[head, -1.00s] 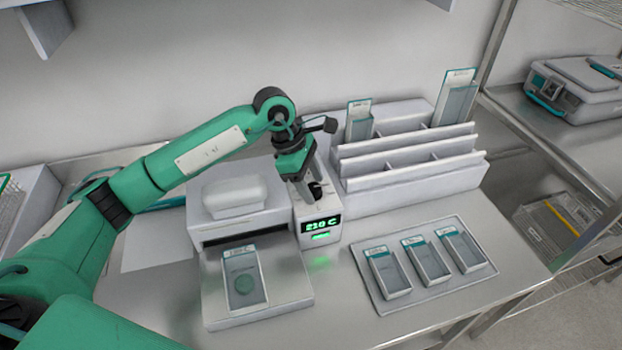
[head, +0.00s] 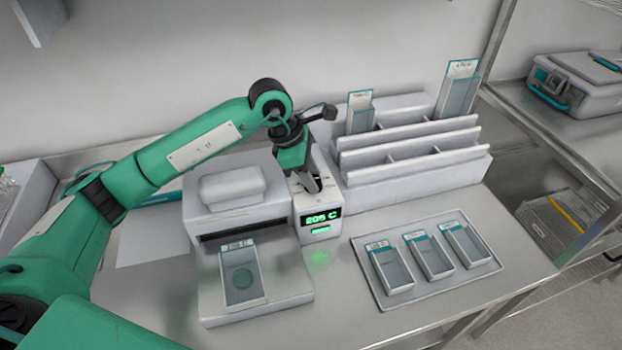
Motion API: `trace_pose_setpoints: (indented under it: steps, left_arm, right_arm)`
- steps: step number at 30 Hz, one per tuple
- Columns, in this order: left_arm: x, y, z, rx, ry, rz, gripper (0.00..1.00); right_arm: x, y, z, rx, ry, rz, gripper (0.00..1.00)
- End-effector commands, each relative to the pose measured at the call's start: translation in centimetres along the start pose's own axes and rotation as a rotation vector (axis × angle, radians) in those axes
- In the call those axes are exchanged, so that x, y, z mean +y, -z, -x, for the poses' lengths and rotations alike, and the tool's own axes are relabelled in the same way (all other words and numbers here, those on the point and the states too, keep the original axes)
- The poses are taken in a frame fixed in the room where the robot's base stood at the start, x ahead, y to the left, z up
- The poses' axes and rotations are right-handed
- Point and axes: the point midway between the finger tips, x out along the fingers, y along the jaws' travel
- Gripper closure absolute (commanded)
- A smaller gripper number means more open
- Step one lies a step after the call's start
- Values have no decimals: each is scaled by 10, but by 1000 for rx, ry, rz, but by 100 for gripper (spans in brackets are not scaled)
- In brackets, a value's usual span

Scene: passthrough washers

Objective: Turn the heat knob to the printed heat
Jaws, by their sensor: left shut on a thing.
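The heat unit (head: 319,233) is a white box with a green-lit display (head: 321,217) that reads about 205 C. My left gripper (head: 311,186) points down onto the top of this unit and is shut on the heat knob, which the fingers mostly hide. Left of it stands the white sealer (head: 222,222) with a rounded lid and a dark slot. A pouch (head: 240,275) with a teal band and a round green item lies on the sealer's front plate. The print on the pouch is too small to read. My right gripper is not in view.
A grey tray (head: 425,289) with several teal-topped pouches lies at the right. A white rack (head: 408,160) behind it holds two upright pouches. A teal and grey case (head: 575,85) sits on the right shelf. Bare bench shows at the front.

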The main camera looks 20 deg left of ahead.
Motion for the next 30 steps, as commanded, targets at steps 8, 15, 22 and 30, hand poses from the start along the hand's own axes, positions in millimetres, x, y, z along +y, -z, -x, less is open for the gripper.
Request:
trace_pose_setpoints:
  steps: [8,15,22,30]
  left_arm:
    - [-1,1,-4,-1,-88,202,88]
    - [-2,1,-3,0,-146,345,88]
    - [-2,0,-1,-1,-179,426,88]
    - [-3,0,0,1,-190,455,88]
  right_arm:
    - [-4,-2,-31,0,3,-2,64]
    - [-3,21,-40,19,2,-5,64]
    - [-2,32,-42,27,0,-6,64]
    - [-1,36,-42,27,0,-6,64]
